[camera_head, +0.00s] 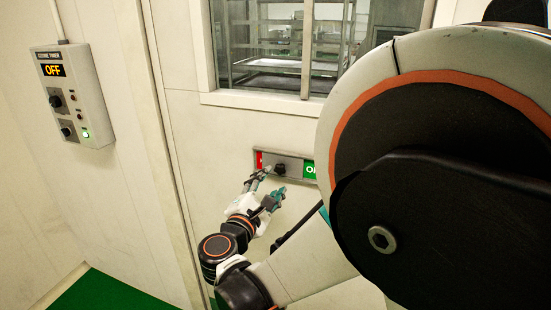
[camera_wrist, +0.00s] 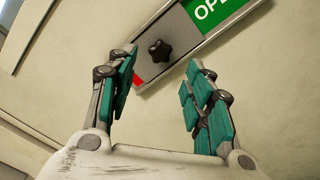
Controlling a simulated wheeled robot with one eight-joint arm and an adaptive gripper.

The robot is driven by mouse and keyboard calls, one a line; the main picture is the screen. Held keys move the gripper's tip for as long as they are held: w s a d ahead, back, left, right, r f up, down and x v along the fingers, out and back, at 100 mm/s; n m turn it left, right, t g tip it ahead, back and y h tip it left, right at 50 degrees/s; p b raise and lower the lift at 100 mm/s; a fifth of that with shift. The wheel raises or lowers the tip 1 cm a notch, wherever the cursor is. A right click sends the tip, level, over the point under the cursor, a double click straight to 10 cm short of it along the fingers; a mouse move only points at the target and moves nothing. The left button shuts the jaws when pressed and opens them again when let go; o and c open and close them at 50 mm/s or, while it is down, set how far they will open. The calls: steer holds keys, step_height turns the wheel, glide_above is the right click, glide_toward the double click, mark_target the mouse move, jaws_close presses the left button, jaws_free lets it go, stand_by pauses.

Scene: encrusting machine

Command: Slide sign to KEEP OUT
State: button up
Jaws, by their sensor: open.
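The sliding sign (camera_head: 297,170) is set in a metal frame on the door below the window. Its grey slider plate carries a black star-shaped knob (camera_head: 280,169). A green part with white letters starting "OP" shows right of the plate, and a red strip shows at its left. In the wrist view the knob (camera_wrist: 159,49) lies beyond and between my fingertips, with the green part (camera_wrist: 212,10) at upper right. My gripper (camera_head: 272,182) is open and empty, just below and in front of the knob. My arm hides the sign's right end in the head view.
A control box (camera_head: 72,95) with an orange "OFF" display is on the wall at left. A window (camera_head: 290,45) with shelving racks behind it is above the sign. A green floor patch (camera_head: 100,292) is at lower left. The door surface around the sign is bare.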

mark_target(278, 171)
steer(key=b+x, duration=0.1)
steer(key=x, duration=0.5)
